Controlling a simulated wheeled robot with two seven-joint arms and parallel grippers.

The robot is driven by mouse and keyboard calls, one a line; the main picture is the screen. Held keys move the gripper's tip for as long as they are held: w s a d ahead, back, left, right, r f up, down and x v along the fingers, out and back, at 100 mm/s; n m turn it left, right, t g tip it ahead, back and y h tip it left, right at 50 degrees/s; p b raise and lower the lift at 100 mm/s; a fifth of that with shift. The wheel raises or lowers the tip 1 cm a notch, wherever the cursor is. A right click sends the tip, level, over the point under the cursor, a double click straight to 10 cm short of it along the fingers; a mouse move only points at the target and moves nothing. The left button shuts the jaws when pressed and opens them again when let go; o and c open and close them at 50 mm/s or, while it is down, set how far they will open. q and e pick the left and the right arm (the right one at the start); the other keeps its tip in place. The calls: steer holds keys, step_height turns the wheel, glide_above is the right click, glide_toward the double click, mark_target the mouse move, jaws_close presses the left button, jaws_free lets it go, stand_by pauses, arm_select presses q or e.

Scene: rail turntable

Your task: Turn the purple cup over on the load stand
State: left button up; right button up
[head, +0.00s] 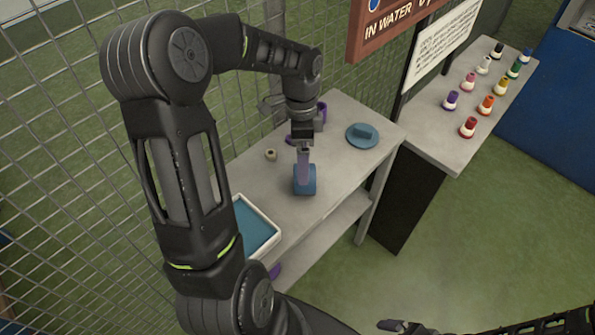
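A purple object (322,110), which looks like the purple cup, stands near the back edge of the grey table. My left wrist partly hides it, so I cannot tell which way up it is. Another bit of purple (289,140) shows just left of my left gripper. My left gripper (303,149) points down over the table and looks shut on the lilac handle of a blue block-like tool (305,183). The tool is at or just above the tabletop. My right gripper (400,326) is partly in view at the bottom edge; its opening is unclear. No load stand is clearly identifiable.
The grey table (345,170) also holds a blue round lidded thing (363,134), a small beige ring (270,154) and a white tray with a blue inside (268,213). Several coloured bottles stand on a side counter (445,140). Wire mesh fence runs behind.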

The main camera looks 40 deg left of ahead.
arm_select(q)
steer(key=shift+s+a+r, duration=0.2)
steer(key=shift+a+r, duration=0.1)
steer(key=shift+a, duration=0.4)
steer(key=shift+d, duration=0.1)
steer(key=shift+s+d+f, duration=0.1)
steer(key=shift+f, duration=0.55)
steer(key=shift+s+d+f, duration=0.1)
steer(key=shift+f, duration=0.55)
